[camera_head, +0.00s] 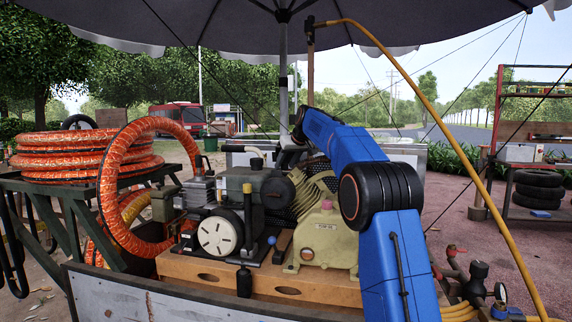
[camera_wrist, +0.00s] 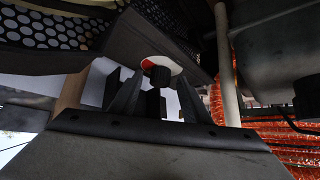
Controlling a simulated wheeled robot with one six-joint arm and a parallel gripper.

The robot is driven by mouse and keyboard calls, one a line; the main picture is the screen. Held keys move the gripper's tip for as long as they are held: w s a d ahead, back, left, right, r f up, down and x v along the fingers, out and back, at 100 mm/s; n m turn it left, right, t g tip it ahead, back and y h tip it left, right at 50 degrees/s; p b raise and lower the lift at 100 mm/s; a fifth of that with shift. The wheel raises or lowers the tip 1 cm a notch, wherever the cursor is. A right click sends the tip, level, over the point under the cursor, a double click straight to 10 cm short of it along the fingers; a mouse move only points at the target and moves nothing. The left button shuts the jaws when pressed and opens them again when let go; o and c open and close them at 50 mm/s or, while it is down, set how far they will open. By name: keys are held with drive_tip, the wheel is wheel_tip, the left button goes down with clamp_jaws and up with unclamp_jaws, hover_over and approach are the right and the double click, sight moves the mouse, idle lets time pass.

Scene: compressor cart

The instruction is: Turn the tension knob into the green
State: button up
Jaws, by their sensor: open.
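The tension knob (camera_wrist: 160,76) is a small black knob under a dark housing in the wrist view. A round white dial with a red sector (camera_wrist: 168,61) sits behind it. No green shows on the visible part of the dial. My gripper (camera_wrist: 158,84) is open, with one dark finger on each side of the knob's line. The fingers point toward the knob, and I cannot tell whether they touch it. In the head view my blue arm reaches over the compressor (camera_head: 325,235), which hides the knob and my gripper.
Black perforated mesh (camera_wrist: 60,30) is close at the upper left in the wrist view, and a pale post (camera_wrist: 227,65) stands at right. Orange hose (camera_head: 85,155) is coiled on the cart's left.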

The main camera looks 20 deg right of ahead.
drive_tip(key=c, duration=1)
drive_tip(key=shift+c, duration=0.2)
drive_tip(key=shift+d+n+y, duration=0.2)
drive_tip(key=shift+n+y, duration=0.4)
drive_tip(key=shift+n, duration=0.2)
drive_tip(key=shift+w+n+g+y, duration=0.1)
drive_tip(key=shift+n+g+y, duration=0.3)
drive_tip(key=shift+n+y, duration=0.25)
drive_tip(key=o, duration=1)
drive_tip(key=shift+o, duration=0.2)
